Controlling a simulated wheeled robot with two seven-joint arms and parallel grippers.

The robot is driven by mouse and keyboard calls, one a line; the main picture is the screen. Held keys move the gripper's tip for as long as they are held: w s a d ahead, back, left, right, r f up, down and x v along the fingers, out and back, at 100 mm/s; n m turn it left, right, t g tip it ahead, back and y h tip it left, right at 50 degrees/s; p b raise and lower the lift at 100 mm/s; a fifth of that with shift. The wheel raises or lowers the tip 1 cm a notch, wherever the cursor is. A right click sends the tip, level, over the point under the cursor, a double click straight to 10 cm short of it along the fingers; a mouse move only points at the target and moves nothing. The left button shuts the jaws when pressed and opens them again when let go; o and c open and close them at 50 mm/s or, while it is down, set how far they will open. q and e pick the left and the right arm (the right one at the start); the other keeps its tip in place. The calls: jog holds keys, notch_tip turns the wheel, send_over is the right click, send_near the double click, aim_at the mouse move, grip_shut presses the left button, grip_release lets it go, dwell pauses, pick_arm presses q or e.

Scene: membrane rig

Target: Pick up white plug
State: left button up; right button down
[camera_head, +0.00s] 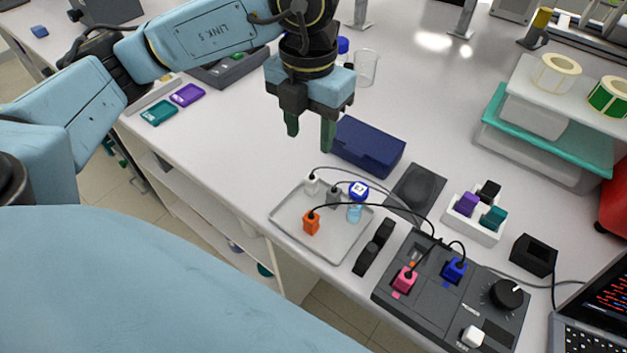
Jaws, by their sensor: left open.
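The white plug (312,186) is small and pale, with a black cable, at the back left of a light grey tray (287,220). A grey plug (334,197), an orange plug (311,223) and a small blue-capped bottle (357,200) are also in the tray. My left gripper (310,137) points down in the air, above and behind the tray. Its two dark green fingers are apart with nothing between them. My right gripper does not show.
A dark blue box (367,147) sits behind the tray. A black control unit (450,293) with pink and blue plugs stands at the right, and cables arch over the tray. A white rack (472,229) is farther right. The table left of the tray is clear.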

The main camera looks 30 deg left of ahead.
pick_arm(q)
send_over(312, 175)
jog(key=f, duration=0.4)
jog(key=shift+s+a+f, duration=0.1)
jog(key=shift+a+f, duration=0.1)
jog(key=shift+f, duration=0.6)
notch_tip(312, 175, down, 4)
jog(key=shift+d+f+b, duration=0.15)
jog(key=shift+f+b, duration=0.1)
jog(key=shift+b, duration=0.15)
jog(key=shift+f, duration=0.2)
grip_shut()
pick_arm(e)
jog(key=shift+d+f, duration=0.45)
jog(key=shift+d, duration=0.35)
